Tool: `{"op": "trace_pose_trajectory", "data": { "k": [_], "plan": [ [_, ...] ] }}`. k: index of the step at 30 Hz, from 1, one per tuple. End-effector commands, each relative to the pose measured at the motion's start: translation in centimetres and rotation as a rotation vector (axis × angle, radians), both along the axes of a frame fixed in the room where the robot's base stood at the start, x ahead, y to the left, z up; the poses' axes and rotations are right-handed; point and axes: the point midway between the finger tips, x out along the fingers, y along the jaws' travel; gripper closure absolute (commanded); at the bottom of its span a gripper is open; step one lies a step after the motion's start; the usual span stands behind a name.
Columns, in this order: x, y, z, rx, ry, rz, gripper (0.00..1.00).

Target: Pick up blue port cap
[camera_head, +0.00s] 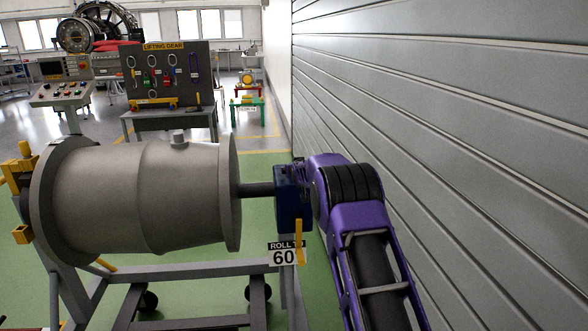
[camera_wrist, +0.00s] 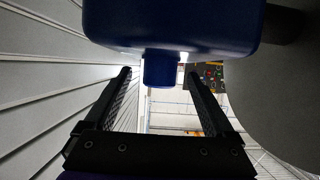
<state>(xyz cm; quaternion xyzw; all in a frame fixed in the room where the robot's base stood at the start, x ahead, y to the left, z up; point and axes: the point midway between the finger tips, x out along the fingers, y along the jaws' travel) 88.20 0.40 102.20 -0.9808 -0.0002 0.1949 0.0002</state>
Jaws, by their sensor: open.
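In the wrist view a large blue body (camera_wrist: 170,25) fills the top. A small blue stub (camera_wrist: 160,70) projects below it, in line with the gap between my fingers. I cannot tell for sure that this stub is the blue port cap. My gripper (camera_wrist: 158,76) is open, with one black finger on each side of the stub and visible space between. In the head view a blue housing (camera_head: 289,200) sits at the right end of the engine casing's shaft. My purple arm reaches to its right side, and my gripper is hidden there.
A grey engine casing (camera_head: 145,195) rests on a wheeled stand (camera_head: 190,272) left of my arm. A ribbed wall (camera_head: 480,130) runs close on the right. A control console (camera_head: 62,92) and a lifting gear board (camera_head: 165,80) stand behind. Green floor is open behind the stand.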

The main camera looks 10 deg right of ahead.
Motion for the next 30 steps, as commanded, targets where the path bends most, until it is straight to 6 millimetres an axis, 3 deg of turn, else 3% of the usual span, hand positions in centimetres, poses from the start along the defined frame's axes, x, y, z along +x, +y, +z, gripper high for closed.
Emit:
{"op": "trace_pose_trajectory", "data": {
  "k": [13, 27, 30],
  "plan": [
    [0.89, -0.02, -0.38, 0.000, 0.000, 0.000, 0.13],
    [0.87, -0.02, -0.38, 0.000, 0.000, 0.000, 0.98],
    [0.87, -0.02, -0.37, 0.000, 0.000, 0.000, 1.00]
  ]
}}
